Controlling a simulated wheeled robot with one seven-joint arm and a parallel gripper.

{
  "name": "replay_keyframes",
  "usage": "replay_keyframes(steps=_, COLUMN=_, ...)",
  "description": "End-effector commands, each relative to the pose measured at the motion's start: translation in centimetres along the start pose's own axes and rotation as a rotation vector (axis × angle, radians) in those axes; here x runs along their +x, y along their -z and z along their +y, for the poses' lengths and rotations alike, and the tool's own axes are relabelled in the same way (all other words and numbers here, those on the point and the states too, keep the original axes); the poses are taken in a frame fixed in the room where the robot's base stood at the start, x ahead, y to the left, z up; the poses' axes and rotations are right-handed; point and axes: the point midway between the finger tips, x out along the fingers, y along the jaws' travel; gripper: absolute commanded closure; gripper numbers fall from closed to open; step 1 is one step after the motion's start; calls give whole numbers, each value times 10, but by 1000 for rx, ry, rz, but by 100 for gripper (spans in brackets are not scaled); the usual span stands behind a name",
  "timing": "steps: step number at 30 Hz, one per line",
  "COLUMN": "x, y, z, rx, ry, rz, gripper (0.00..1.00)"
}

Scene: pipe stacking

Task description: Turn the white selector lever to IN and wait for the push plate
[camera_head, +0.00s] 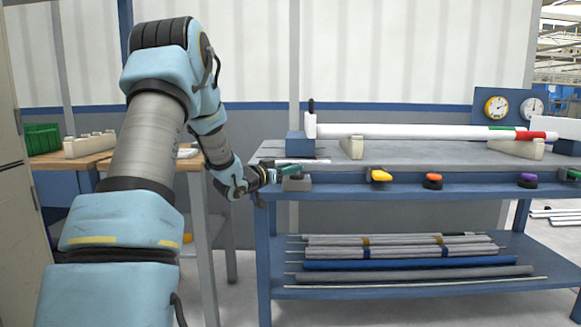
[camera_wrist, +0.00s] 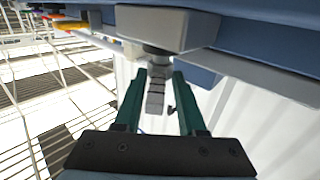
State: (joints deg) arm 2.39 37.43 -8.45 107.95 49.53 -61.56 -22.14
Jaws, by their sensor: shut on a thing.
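My gripper (camera_head: 282,171) is at the left end of the blue bench's front edge, beside a small grey block (camera_head: 297,184). In the wrist view its two green fingers (camera_wrist: 158,78) are either side of a pale grey segmented lever (camera_wrist: 155,97), which I take to be the white selector lever, and are shut on it. The lever joins a round stub under the grey block (camera_wrist: 168,24). No IN mark can be read. A white upright plate (camera_head: 310,126) stands at the left end of a long white pipe (camera_head: 425,131); I cannot tell if it is the push plate.
Yellow (camera_head: 380,175), orange (camera_head: 433,178) and purple (camera_head: 527,177) knobs line the bench front to the right. Pipes (camera_head: 400,263) lie on the lower shelf. Two gauges (camera_head: 497,107) stand at the back right. A wooden table (camera_head: 60,158) is at left.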

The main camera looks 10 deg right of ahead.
Motion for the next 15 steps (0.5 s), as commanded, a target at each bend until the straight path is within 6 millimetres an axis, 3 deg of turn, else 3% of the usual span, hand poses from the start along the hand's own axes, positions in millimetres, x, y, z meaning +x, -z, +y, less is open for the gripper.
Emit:
replay_keyframes(steps=11, x=3, y=6, z=0, rx=2, ry=-3, rz=12, gripper=100)
replay_keyframes(steps=12, x=3, y=6, z=0, rx=2, ry=-3, rz=12, gripper=58)
replay_keyframes(steps=15, x=2, y=5, z=0, rx=2, ry=-3, rz=10, gripper=51)
